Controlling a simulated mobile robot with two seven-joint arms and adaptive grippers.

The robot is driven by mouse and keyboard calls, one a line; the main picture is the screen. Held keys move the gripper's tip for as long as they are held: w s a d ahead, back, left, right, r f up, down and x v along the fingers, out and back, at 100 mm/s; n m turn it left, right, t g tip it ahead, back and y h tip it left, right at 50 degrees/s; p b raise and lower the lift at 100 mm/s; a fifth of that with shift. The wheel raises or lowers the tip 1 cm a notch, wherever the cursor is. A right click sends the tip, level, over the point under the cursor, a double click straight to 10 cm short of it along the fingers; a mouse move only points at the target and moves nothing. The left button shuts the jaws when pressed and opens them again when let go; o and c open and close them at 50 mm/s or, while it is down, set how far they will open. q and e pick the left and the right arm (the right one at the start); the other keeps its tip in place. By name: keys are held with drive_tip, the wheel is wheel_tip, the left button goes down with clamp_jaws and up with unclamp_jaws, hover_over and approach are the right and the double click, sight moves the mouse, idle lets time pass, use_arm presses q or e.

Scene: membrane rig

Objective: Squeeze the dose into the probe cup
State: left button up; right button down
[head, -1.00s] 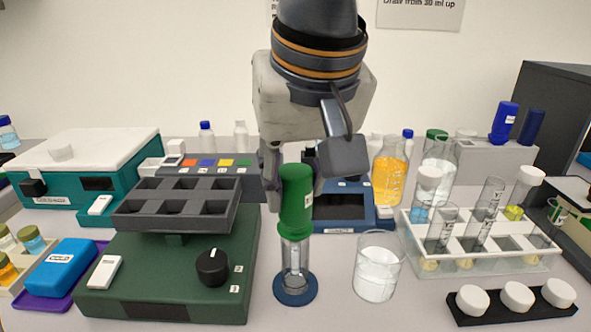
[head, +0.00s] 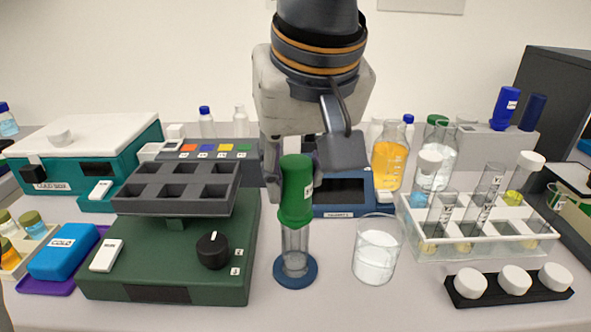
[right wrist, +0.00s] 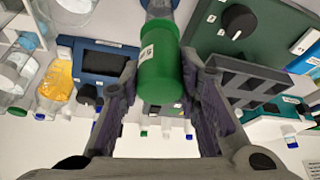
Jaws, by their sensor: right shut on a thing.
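A green squeeze bulb (head: 296,192) with a white label stands upright in my right gripper (head: 288,180). My right gripper's fingers are closed on both sides of the bulb; the right wrist view shows the green bulb (right wrist: 160,75) between them. Directly below it is a clear, narrow glass cup (head: 295,262) on a round blue base (head: 295,275). The bulb's lower end is right at the cup's mouth; I cannot tell whether they touch. Any tip inside the cup is hard to make out. My left gripper is not in view.
A green machine (head: 165,265) with a dark tray block (head: 180,185) is close on the left. A tube rack (head: 480,240) and a black cap strip (head: 512,288) are at right.

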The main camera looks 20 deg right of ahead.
drive_tip(key=shift+r, duration=0.2)
idle(0.3)
wheel_tip(320, 180, up, 10)
idle(0.6)
